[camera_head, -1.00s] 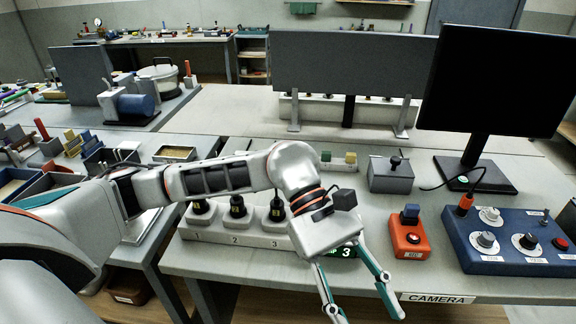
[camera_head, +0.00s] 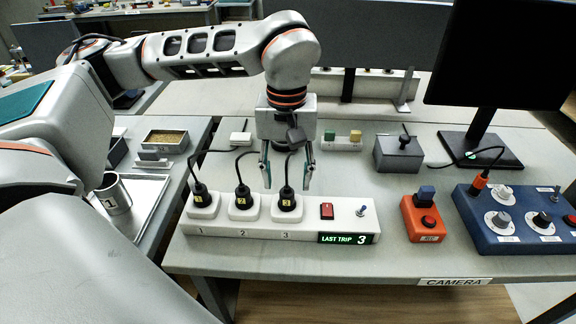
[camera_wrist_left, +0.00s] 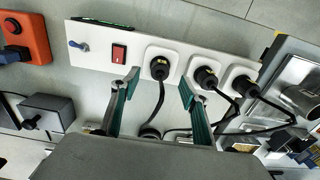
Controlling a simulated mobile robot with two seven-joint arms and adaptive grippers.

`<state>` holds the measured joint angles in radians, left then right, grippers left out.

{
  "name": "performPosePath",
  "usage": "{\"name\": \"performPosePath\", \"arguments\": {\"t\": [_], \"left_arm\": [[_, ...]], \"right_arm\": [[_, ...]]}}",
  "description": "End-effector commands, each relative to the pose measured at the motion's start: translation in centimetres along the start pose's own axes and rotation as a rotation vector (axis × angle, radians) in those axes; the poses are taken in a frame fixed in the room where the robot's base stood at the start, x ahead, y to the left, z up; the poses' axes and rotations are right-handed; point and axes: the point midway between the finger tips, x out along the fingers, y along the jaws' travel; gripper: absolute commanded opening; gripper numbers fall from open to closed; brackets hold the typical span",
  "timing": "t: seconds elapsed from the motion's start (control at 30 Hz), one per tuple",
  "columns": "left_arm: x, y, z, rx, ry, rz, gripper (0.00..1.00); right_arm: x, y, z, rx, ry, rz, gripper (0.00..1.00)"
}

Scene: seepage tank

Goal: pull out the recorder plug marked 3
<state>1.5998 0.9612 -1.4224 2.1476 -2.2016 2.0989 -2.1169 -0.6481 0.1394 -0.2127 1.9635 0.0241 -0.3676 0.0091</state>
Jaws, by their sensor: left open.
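The white recorder strip (camera_head: 262,231) holds three black plugs in a row, above printed marks 1, 2 and 3. The plug marked 3 (camera_head: 287,200) is upright in the right socket, with a yellow label and a black cable. My left gripper (camera_head: 287,184) is open, pointing down just behind and above this plug. In the left wrist view the plug marked 3 (camera_wrist_left: 160,68) appears between the two spread fingertips (camera_wrist_left: 159,79), and neither finger clearly touches it. Plug 2 (camera_head: 242,197) and plug 1 (camera_head: 201,196) are also seated. My right gripper is not in view.
The strip also has a red switch (camera_head: 327,211), a small toggle (camera_head: 361,211) and a display (camera_head: 346,239) reading LAST TRIP 3. An orange box (camera_head: 422,220) and a blue control box (camera_head: 512,228) stand to the right. Cables run behind the plugs.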

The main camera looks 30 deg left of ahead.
Motion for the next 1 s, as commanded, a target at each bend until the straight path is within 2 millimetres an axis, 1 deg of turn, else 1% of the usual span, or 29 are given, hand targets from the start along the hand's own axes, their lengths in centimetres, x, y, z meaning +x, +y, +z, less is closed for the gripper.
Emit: {"name": "performPosePath", "arguments": {"t": [0.03, 0.1, 0.3, 0.5, 0.73, 0.77, 0.8, 0.9, 1.0], "left_arm": [[1.0, -0.1, 0.1, 0.000, -0.006, -0.003, 0.45], [2.1, -0.1, 0.1, 0.000, -0.005, -0.003, 0.45], [4.4, 0.0, 0.1, 0.000, -0.004, -0.001, 0.45], [5.2, 0.0, 0.1, 0.000, -0.003, 0.000, 0.45], [5.2, 0.0, 0.1, -0.001, -0.002, 0.001, 0.45], [5.2, 0.0, 0.1, -0.001, -0.002, 0.001, 0.37], [5.2, 0.0, 0.1, -0.001, -0.002, 0.001, 0.27], [5.2, 0.0, 0.1, -0.001, -0.002, 0.001, 0.03], [5.2, 0.0, 0.1, -0.001, -0.003, 0.000, 0.02]], "right_arm": [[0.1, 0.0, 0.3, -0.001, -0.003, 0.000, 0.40], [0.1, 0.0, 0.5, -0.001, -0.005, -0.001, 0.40], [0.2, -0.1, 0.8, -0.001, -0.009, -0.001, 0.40], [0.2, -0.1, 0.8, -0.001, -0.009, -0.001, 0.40], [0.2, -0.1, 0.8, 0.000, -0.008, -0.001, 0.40], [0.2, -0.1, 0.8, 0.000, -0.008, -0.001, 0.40], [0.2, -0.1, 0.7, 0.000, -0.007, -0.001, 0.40], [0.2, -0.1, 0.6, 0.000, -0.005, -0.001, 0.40], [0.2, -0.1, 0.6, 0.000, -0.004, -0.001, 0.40]]}}
